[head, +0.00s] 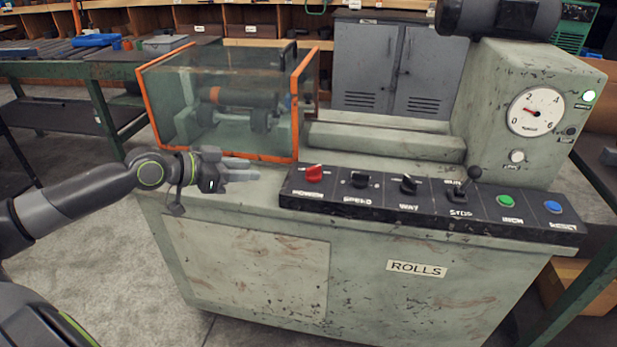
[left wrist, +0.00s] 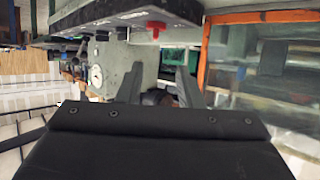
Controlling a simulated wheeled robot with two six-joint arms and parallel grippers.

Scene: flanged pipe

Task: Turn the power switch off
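The red switch knob (head: 314,172) sits at the left end of the dark control panel (head: 380,207), with a worn label below it that I cannot read clearly. It also shows near the top of the left wrist view (left wrist: 156,27). My left gripper (head: 252,168) is left of the knob, above the machine's front ledge and apart from the panel. In the left wrist view its two fingers (left wrist: 161,86) stand apart with nothing gripped between them. My right gripper is not in view.
An orange-framed clear guard (head: 225,105) stands behind my left gripper. Right of the red knob are two black knobs, a lever (head: 466,184), a green button (head: 506,201) and a blue button (head: 553,207). A pale lamp (head: 589,96) glows beside the gauge (head: 537,111).

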